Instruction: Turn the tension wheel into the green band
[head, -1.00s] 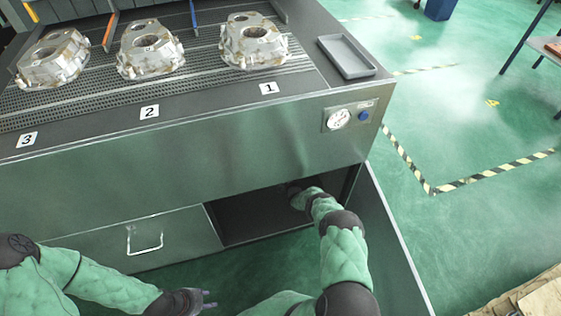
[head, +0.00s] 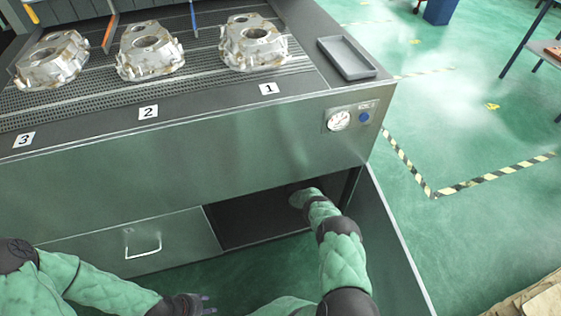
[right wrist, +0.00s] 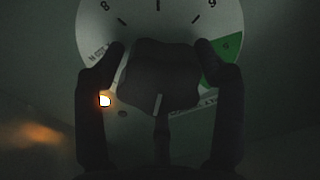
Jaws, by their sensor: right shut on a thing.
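The tension wheel (right wrist: 160,75) is a dark lobed knob in the middle of the right wrist view, with a pale mark on its lower side. Behind it is a pale round dial (right wrist: 135,22) with numbers and ticks. The green band (right wrist: 221,62) lies on the dial's right side, beside the right fingertip. My right gripper (right wrist: 160,52) is shut on the wheel, one finger on each side. In the head view that gripper is hidden inside the open lower compartment (head: 250,213). My left gripper (head: 203,304) is empty, fingers apart, at the bottom of the head view.
The compartment's open door (head: 388,240) stands right of my right arm. A drawer front (head: 170,230) is to the left. Castings (head: 253,42), a grey tray (head: 347,58) and number labels sit on the bench top. A gauge (head: 339,120) is on the front. A small light (right wrist: 104,101) glows near the wheel.

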